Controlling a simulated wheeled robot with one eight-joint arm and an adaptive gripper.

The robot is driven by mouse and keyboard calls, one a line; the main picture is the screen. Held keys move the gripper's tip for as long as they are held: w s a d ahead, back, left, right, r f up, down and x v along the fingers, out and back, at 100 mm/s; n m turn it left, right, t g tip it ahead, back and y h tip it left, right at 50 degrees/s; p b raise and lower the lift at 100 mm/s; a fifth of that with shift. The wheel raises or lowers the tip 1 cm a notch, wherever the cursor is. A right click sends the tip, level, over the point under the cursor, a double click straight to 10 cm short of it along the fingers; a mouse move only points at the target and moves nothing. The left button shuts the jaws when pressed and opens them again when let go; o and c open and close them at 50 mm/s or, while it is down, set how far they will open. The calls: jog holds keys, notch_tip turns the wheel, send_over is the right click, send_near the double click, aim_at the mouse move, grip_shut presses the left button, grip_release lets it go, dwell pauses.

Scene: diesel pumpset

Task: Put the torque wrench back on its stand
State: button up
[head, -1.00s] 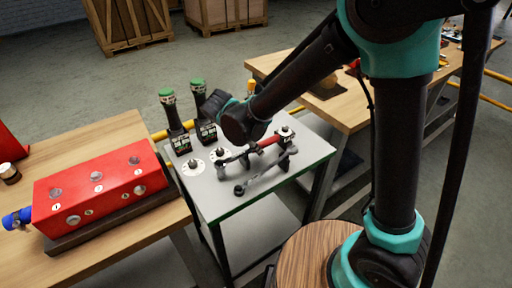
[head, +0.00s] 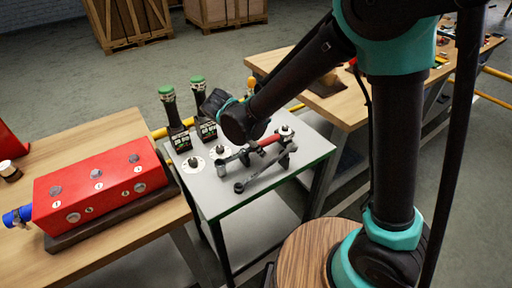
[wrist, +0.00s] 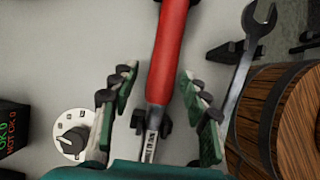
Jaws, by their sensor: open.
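The torque wrench (head: 268,141) has a red grip and a metal shaft, and lies over the grey-topped table. In the wrist view its red grip (wrist: 168,50) runs between the two fingers of my gripper (wrist: 158,95). The fingers are open, with a gap on each side of the wrench. A black forked support (wrist: 138,122), which looks like part of the stand, shows under the shaft. I cannot tell whether the wrench rests fully in it. In the head view my wrist hides the fingers.
An open-ended spanner (wrist: 247,70) lies close to the right finger. White dials (head: 193,166) and two green-capped dark devices (head: 175,118) stand to the left. A red box (head: 100,188) sits on the left wooden table. Another wooden table (head: 345,105) stands behind right.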

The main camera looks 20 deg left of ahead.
jog(key=v, duration=1.1)
jog(key=shift+s+a+r, duration=0.1)
jog(key=shift+s+r, duration=0.15)
jog(key=shift+r, duration=0.1)
jog(key=w+d+f+m+y, duration=0.1)
jog(key=w+d+m, duration=0.3)
jog(key=d+m, duration=0.3)
jog(key=w+d+f+m+y, duration=0.1)
jog(key=w+d+m, duration=0.35)
jog(key=d, duration=0.55)
jog(key=w+d+f+m+y, duration=0.1)
jog(key=w+d+m+y, duration=0.1)
jog(key=w+d+m, duration=0.45)
jog(key=s+d+m+t, duration=0.3)
jog(key=d+m, duration=0.7)
jog(key=d, duration=0.7)
jog(key=s+f+g, duration=0.3)
jog(key=s+f, duration=0.4)
jog(key=s, duration=0.4)
jog(key=shift+s+f, duration=0.3)
jog(key=shift+f, duration=0.1)
